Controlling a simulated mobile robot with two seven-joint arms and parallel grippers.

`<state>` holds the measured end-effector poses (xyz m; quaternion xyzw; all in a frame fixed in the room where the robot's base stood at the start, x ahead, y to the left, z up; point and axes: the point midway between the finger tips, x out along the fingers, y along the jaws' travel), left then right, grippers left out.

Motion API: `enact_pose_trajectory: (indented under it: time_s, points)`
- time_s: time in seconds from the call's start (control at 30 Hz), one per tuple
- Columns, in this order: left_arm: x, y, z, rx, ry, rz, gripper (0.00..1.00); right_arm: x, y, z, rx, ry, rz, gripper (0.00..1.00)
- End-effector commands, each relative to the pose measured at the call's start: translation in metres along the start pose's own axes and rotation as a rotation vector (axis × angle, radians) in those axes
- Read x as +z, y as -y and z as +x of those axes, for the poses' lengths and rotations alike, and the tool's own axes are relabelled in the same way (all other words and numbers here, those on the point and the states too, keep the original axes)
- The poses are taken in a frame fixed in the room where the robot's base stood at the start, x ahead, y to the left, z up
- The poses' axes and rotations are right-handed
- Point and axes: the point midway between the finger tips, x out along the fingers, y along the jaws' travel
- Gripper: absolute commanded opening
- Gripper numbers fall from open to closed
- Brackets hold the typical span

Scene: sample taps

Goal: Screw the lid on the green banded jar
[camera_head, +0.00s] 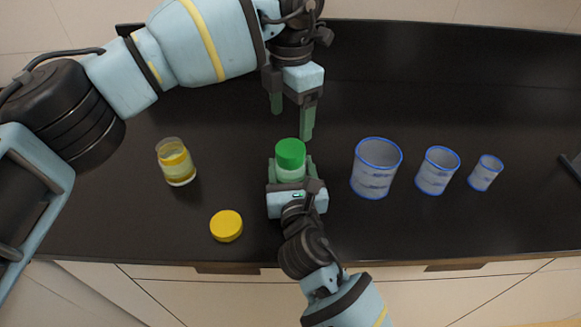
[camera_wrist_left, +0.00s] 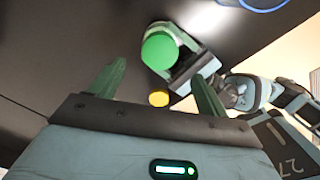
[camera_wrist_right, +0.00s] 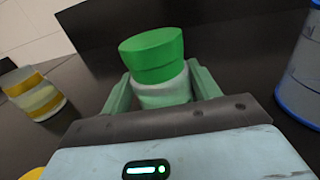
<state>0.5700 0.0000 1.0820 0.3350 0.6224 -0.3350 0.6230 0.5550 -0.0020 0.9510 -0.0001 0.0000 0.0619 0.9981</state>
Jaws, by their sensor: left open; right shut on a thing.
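The green banded jar (camera_head: 289,173) stands on the dark counter with the green lid (camera_head: 291,153) on its mouth. In the right wrist view the lid (camera_wrist_right: 152,55) sits on top of the pale jar body (camera_wrist_right: 165,93); how tightly it is screwed cannot be told. My right gripper (camera_head: 290,178) is shut around the jar body from the front. My left gripper (camera_head: 292,120) is open and empty, above and behind the lid, fingers pointing down. In the left wrist view the lid (camera_wrist_left: 160,50) shows beyond the open fingers, apart from them.
A yellow banded jar (camera_head: 176,163) without a lid stands at left, and a yellow lid (camera_head: 226,226) lies near the front edge. Several blue-rimmed cups (camera_head: 376,168) stand at right. The counter between the yellow jar and my grippers is clear.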

Motion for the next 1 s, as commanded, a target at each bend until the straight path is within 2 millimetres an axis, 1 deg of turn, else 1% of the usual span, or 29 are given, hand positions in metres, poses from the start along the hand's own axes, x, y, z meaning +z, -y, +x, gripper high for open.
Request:
enact_pose_trajectory:
  time_s: [0.1,0.23,0.67,0.83,1.0]
  points:
    - [0.000,0.000,-0.004,0.000,-0.001,-0.112,0.77,0.000,0.000,0.000,0.000,-0.001,0.000,0.00]
    - [0.000,0.000,-0.007,0.000,-0.001,-0.182,0.77,0.000,0.000,0.000,0.000,-0.001,0.000,0.00]
    - [0.000,0.000,-0.007,-0.001,-0.001,-0.203,0.77,0.000,0.000,0.000,0.000,-0.001,0.000,0.00]
    - [-0.001,0.000,0.006,-0.002,-0.003,-0.202,0.77,0.000,0.000,0.000,0.000,0.000,0.000,0.00]
    - [-0.001,0.000,0.031,-0.002,-0.003,-0.202,0.77,0.000,0.000,0.000,0.000,0.000,0.000,0.00]
